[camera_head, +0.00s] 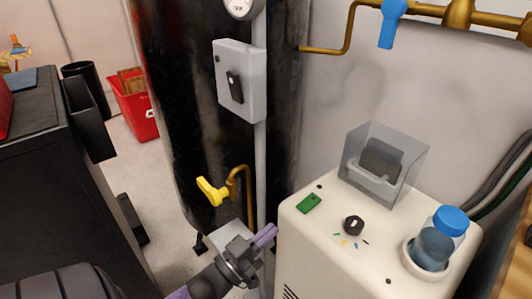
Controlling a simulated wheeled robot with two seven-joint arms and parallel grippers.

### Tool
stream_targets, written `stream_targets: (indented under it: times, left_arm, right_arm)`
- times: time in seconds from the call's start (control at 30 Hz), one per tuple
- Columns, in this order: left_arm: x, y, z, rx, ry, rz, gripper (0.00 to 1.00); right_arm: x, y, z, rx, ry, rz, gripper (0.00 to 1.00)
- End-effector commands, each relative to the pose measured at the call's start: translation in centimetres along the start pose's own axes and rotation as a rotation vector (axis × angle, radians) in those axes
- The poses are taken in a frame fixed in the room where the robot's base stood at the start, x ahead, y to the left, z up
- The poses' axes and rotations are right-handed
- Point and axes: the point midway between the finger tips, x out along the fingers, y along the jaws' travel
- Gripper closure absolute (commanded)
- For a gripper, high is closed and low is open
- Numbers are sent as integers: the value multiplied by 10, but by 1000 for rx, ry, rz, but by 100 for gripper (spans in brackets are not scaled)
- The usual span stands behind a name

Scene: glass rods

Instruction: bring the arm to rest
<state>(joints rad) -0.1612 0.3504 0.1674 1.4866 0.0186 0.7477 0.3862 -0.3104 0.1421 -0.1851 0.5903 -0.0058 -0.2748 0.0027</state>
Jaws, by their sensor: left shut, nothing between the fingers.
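My left arm comes in from the bottom left. Its left gripper (265,237) has purple fingers that are shut with nothing between them. It is beside the left edge of the cream-coloured machine (310,252), in front of the dark tank; I cannot tell whether it touches the machine. My right gripper is not in view. No glass rods can be made out.
The machine carries a black knob (353,225), a clear box (386,165), a green plate (308,203) and a blue-capped bottle (438,240). A black tank (185,110) with a yellow valve handle (211,191) stands behind. A red bin (133,108) is at left.

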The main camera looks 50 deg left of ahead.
Motion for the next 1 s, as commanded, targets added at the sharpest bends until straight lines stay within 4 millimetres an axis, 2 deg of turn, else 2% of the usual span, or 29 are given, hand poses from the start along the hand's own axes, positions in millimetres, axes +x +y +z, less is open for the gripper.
stream_targets:
  times: [0.43, 0.5, 0.57, 0.67, 0.7, 0.77, 0.8, 0.87, 0.9, 1.0]
  left_arm:
    - [-1, 0, 1, 0, -2, -1, 100]
    - [-7, 0, 14, 0, -52, -15, 100]
    - [-23, 0, 43, 1, -172, -46, 100]
    - [-82, 8, 118, 12, -508, -104, 100]
    - [-115, 14, 146, 20, -661, -118, 100]
    - [-169, 25, 181, 34, -885, -125, 100]
    - [-206, 34, 198, 45, -1026, -121, 100]
    - [-259, 47, 214, 61, -1222, -105, 100]
    - [-293, 55, 220, 73, -1341, -89, 100]
    - [-369, 73, 223, 98, -1605, -40, 100]
  right_arm:
    - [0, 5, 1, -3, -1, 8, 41]
    - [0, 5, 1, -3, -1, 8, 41]
    - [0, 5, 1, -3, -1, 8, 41]
    - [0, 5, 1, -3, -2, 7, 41]
    - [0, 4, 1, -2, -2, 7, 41]
    - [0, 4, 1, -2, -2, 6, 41]
    - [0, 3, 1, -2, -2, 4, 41]
    - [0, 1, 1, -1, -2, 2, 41]
    - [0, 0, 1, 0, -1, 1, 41]
    - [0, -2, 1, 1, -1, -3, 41]
